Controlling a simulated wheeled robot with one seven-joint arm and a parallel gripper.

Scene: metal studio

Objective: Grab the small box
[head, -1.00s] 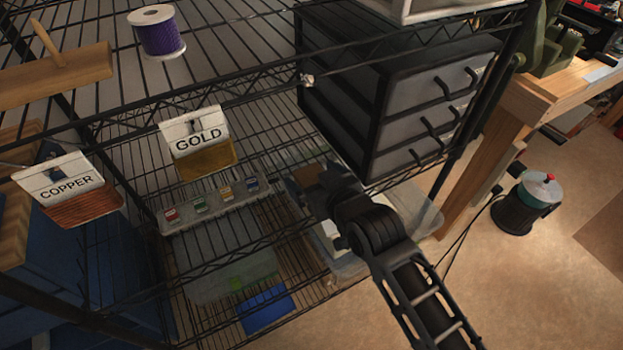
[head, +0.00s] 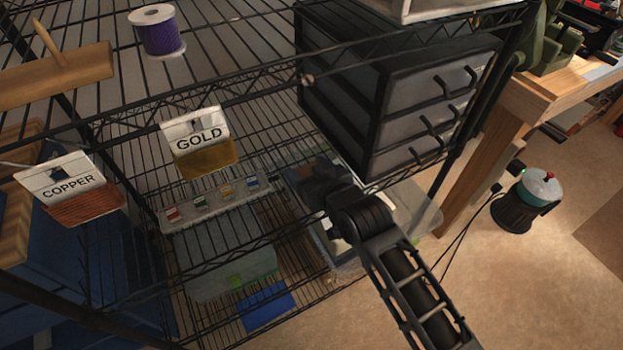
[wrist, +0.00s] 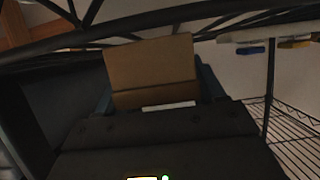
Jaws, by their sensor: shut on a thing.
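The small box (wrist: 150,70) is plain brown cardboard and shows upright in the wrist view, between the two fingers of my gripper (wrist: 153,92). The gripper is shut on it, with a finger at each side. In the head view my gripper (head: 318,172) is at the wire shelf, just left of the drawer unit.
The black drawer unit (head: 425,110) stands right of my gripper. Wire shelf bars (head: 250,240) run close around the arm. A clear bin (head: 222,262) sits on a lower level. A wooden bench (head: 520,110) and a metal canister (head: 527,200) are to the right.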

